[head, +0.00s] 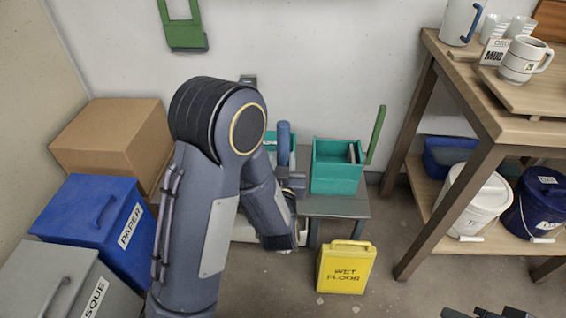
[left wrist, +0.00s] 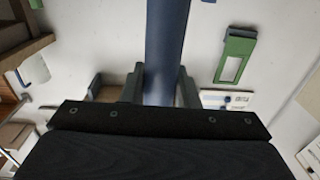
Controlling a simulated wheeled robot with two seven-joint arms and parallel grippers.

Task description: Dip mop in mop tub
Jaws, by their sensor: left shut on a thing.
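A blue mop handle (head: 284,142) stands upright in the head view, and its blue pole (left wrist: 166,45) fills the middle of the left wrist view. My left gripper (head: 294,184) is shut on this handle, with its fingers (left wrist: 158,85) on either side of the pole. The mop's head is hidden behind my arm. A teal tub (head: 336,180) sits on a low grey bench, right of the handle. More teal (head: 270,142) shows behind the handle, partly hidden by my arm. Dark parts of what looks like my right gripper (head: 487,312) show at the bottom edge.
A yellow wet-floor sign (head: 344,270) stands before the bench (head: 345,205). A green upright handle (head: 376,135) is at the tub's right. A wooden table (head: 484,125) with mugs and buckets stands right. A cardboard box (head: 110,130) and blue paper bin (head: 90,220) are left.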

